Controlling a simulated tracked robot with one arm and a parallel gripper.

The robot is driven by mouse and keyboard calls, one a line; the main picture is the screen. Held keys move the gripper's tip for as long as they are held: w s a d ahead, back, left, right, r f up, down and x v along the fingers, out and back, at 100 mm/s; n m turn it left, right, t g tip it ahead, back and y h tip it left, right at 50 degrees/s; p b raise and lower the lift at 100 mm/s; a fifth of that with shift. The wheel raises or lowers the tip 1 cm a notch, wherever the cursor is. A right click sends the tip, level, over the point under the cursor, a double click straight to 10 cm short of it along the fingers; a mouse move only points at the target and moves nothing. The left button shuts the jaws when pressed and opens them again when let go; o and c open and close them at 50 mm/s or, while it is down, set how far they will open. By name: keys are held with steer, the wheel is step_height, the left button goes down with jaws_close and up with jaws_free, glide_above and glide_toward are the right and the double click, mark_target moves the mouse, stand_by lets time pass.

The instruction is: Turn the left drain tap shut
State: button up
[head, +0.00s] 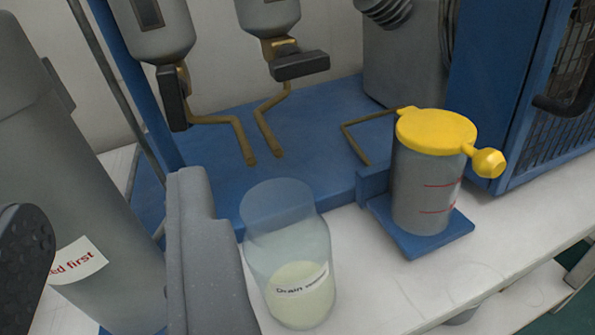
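The left drain tap has a dark handle (173,98) hanging straight down below a grey filter bowl (155,32), beside its brass body. Its bent brass outlet pipe (235,138) runs right and down. The right tap's dark handle (300,66) lies roughly level under a second grey bowl (267,17). My gripper (112,200) is at the lower left, nearer to me and below the left tap. Its two fingers stand wide apart, and neither touches a tap. I see no held object; a grey cylinder shows behind the gap.
A clear jar (283,225) with pale liquid and a "Drain" label stands just right of my right finger. A yellow-lidded container (430,185) stands further right on a blue bracket. The grey cylinder (75,170), labelled "...ed first", fills the left. A blue mesh-sided frame (520,100) bounds the right.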

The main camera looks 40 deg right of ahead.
mark_target(172, 104)
steer(key=b+x, duration=0.1)
steer(key=x, duration=0.3)
steer(key=f+b+x, duration=0.1)
steer(key=x, duration=0.3)
steer(key=d+b+x, duration=0.1)
steer(key=x, duration=0.4)
steer(key=shift+s+f, duration=0.15)
steer(key=shift+s, duration=0.15)
jaws_close()
